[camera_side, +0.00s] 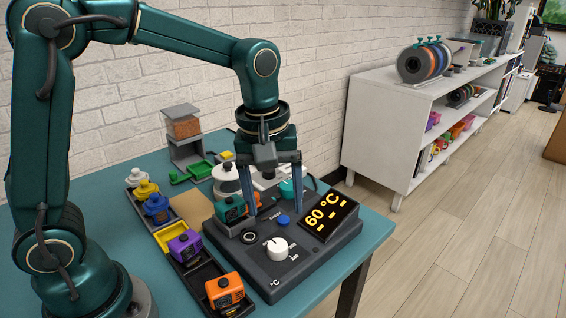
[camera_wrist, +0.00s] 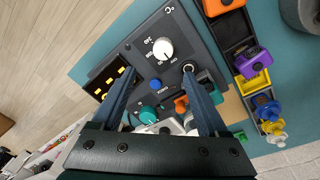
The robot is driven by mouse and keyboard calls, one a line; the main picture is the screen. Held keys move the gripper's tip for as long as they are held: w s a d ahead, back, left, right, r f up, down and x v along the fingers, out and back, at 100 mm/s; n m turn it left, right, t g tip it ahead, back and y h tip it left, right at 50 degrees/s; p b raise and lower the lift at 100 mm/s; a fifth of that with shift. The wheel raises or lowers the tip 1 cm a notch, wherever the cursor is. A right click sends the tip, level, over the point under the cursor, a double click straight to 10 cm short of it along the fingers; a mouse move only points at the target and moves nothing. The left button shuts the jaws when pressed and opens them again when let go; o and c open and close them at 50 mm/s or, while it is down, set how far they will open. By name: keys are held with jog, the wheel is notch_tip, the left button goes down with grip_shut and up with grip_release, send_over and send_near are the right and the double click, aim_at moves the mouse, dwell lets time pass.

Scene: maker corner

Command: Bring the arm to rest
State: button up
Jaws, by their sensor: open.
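My gripper (camera_side: 274,200) is open and points down over the dark control box (camera_side: 305,272), with its two blue-grey fingers apart. In the wrist view the fingers of my gripper (camera_wrist: 160,90) frame a blue button (camera_wrist: 155,85), and nothing is held between them. The control box carries a white knob (camera_side: 277,247), the blue button and a display (camera_side: 328,216) reading 60 °C. Whether the fingertips touch the box cannot be told.
A dark tray on the left holds an orange block (camera_side: 224,291) and a purple block (camera_side: 184,246). Yellow and blue pieces (camera_side: 156,207) stand behind. A grey stand (camera_side: 184,150) is at the back. A white shelf (camera_side: 376,140) stands beyond the table; free floor lies right.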

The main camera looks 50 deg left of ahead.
jog(key=s+a+r+m+t, duration=0.2)
jog(key=s+r+t, duration=0.1)
jog(key=s+r, duration=0.3)
jog(key=s+f+m+t, duration=0.1)
jog(key=s+f+m, duration=0.2)
jog(key=s+m, duration=0.3)
jog(key=shift+a+m, duration=0.45)
jog(key=shift+m, duration=0.25)
jog(key=shift+s, duration=0.1)
